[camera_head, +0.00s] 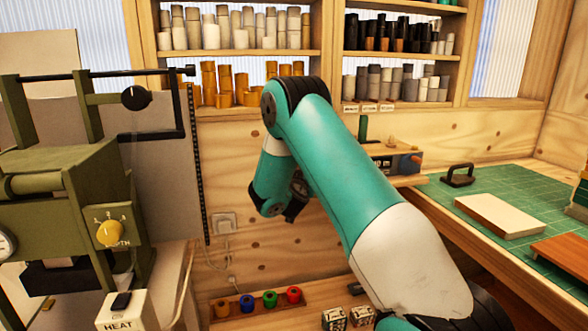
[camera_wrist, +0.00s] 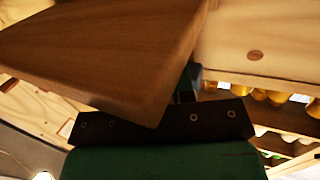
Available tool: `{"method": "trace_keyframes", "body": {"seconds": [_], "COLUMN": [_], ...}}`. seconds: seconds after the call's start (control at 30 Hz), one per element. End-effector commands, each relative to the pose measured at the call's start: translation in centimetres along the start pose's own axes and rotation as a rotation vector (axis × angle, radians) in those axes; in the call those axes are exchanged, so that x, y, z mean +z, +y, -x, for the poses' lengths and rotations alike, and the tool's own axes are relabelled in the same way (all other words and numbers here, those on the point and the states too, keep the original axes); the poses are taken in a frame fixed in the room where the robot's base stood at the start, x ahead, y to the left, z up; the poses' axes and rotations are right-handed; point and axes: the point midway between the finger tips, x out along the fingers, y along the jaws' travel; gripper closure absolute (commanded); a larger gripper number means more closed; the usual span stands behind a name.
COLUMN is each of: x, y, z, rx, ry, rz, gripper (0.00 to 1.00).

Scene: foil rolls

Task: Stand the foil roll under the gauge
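Several small coloured rolls stand in a row on a low wooden rack: brown (camera_head: 222,308), blue (camera_head: 247,303), green (camera_head: 270,299) and red (camera_head: 293,295). I cannot tell which foil roll the task means. A white dial gauge (camera_head: 5,244) is cut off at the left edge, on the olive press; I cannot tell whether it is the task's gauge. My gripper (camera_head: 296,200) is mostly hidden behind my teal arm, in front of the wooden wall and above the rack. Its fingers are not clear in either view, and no held roll is visible.
The olive press (camera_head: 60,170) fills the left side. A small device (camera_head: 398,163) sits on a ledge behind my arm. The bench with a green mat (camera_head: 510,190) is at right. In the wrist view, a brown wooden piece (camera_wrist: 110,55) and a dark screwed bar (camera_wrist: 205,122) are close.

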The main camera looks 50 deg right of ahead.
Motion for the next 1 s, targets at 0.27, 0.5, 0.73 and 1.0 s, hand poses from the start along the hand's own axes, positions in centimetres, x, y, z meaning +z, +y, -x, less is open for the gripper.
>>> {"method": "trace_keyframes", "body": {"seconds": [0.27,0.5,0.73,1.0], "x": [-0.1,-0.2,-0.3,-0.4], "y": [-0.5,-0.9,-1.3,-1.8], "z": [-1.2,-2.2,-3.1,-4.2], "rx": [0.001,0.002,0.001,0.001], "ry": [0.000,-0.001,0.000,0.000], "rz": [-0.001,-0.001,-0.002,-0.001], "gripper": [0.77,0.77,0.77,0.77]}}
